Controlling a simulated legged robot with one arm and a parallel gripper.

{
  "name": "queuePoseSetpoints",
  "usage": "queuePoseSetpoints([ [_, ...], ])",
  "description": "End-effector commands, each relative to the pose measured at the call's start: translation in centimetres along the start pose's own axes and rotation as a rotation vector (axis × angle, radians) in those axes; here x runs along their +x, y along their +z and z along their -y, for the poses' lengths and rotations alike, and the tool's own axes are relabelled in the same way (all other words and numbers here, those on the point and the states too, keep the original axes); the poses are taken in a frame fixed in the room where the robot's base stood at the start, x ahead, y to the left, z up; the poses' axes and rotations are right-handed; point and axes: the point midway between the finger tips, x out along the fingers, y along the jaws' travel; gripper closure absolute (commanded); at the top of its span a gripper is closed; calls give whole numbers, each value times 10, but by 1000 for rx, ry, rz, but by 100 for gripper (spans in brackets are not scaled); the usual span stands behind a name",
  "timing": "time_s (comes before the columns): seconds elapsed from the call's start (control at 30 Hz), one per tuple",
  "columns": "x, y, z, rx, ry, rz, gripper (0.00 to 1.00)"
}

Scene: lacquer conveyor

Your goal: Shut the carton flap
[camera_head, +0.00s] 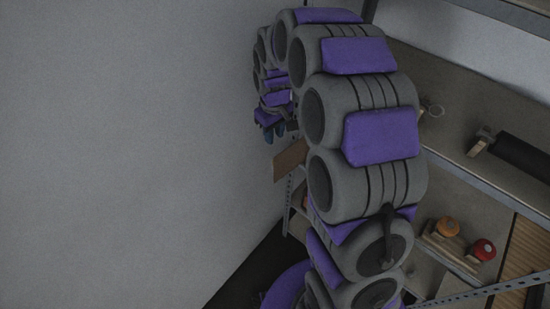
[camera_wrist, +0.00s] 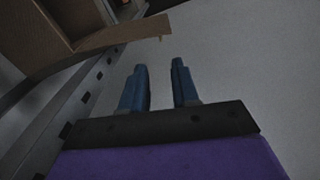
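A brown carton (camera_wrist: 45,35) stands at the upper left of the wrist view, with a cardboard flap (camera_wrist: 115,36) sticking out to the right from it. In the head view a brown cardboard panel (camera_head: 290,160), which looks like the flap, juts out to the left of the shelf unit. My gripper's blue fingers (camera_wrist: 160,72) are apart with nothing between them. Their tips are near the flap and do not visibly touch it. In the head view my gripper (camera_head: 273,131) is just above and left of the panel. My arm hides most of the carton there.
A metal shelf unit (camera_head: 470,180) fills the right side. It carries a black roller (camera_head: 522,155), an orange round object (camera_head: 447,227) and a red one (camera_head: 484,249). A perforated metal upright (camera_wrist: 85,98) runs beside the fingers. The plain wall (camera_head: 130,130) at left is clear.

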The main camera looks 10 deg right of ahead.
Motion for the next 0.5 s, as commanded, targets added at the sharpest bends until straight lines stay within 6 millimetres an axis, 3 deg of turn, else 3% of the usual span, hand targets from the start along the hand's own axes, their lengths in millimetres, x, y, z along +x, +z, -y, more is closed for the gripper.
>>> queuePoseSetpoints([
  [0.5,102,2,1,0,-2,5,70],
])
